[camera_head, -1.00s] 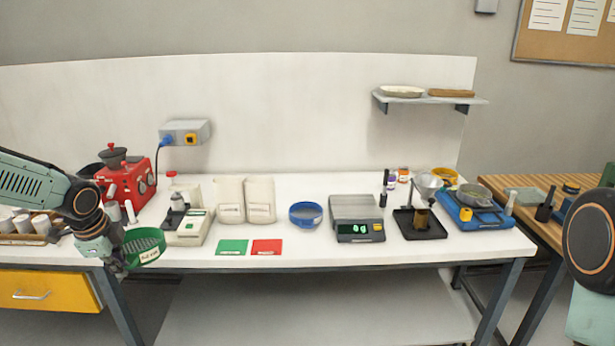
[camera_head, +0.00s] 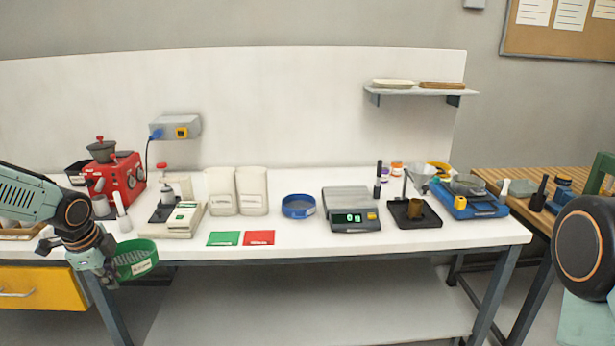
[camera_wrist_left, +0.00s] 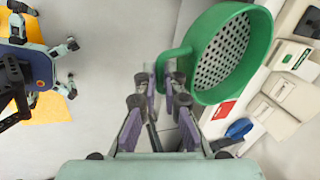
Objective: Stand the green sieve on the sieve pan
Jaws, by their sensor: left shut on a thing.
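The green sieve (camera_head: 136,262) is a round, green-walled sieve with a white label and a handle. In the head view it is in front of the table's left front edge. My left gripper (camera_head: 108,277) is shut on its handle. In the left wrist view the fingers (camera_wrist_left: 166,85) close on the handle, and the perforated bottom of the sieve (camera_wrist_left: 222,50) shows. A blue round pan (camera_head: 298,207), likely the sieve pan, sits on the table beyond the red card, well to the right of the sieve. My right gripper is not in view.
A green card (camera_head: 223,239) and a red card (camera_head: 259,238) lie near the front edge. A scale (camera_head: 351,210) stands right of the blue pan. Two pale bags (camera_head: 252,190) and a small device (camera_head: 172,219) stand to its left. A red machine (camera_head: 117,180) is at the left.

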